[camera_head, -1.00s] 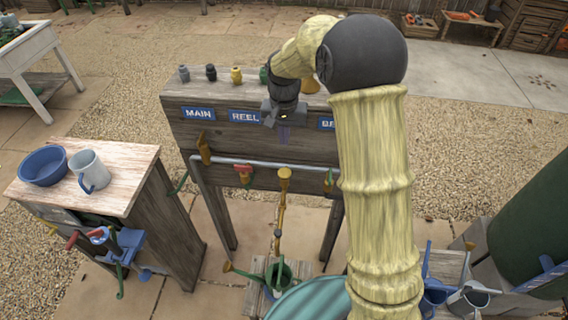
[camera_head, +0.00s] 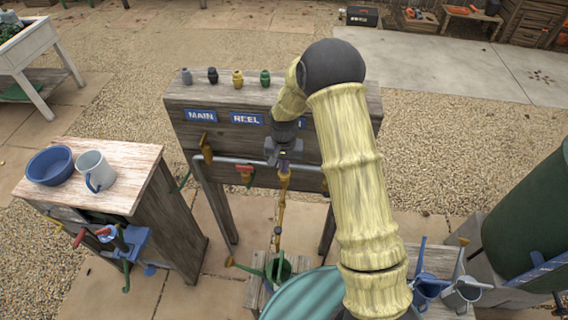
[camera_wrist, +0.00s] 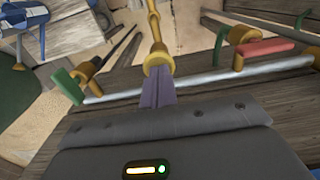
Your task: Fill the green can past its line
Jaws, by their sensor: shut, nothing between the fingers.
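The green can (camera_head: 279,268) stands low on a small wooden stand, below a brass downpipe (camera_head: 281,208). Its fill line and water level cannot be made out. My gripper (camera_head: 284,166) is in front of the board, at the top end of the downpipe. In the wrist view its purple fingers (camera_wrist: 157,90) are shut together with nothing between them, right by the brass round end (camera_wrist: 157,58) of the downpipe. I cannot tell whether they touch it. A red-handled tap (camera_head: 245,172) sits left of the downpipe; it shows at right in the wrist view (camera_wrist: 268,47).
The wooden board (camera_head: 180,125) carries MAIN and REEL signs; my arm covers a third. A grey pipe (camera_head: 228,161) crosses it. Blue and grey cans (camera_head: 428,288) stand at right.

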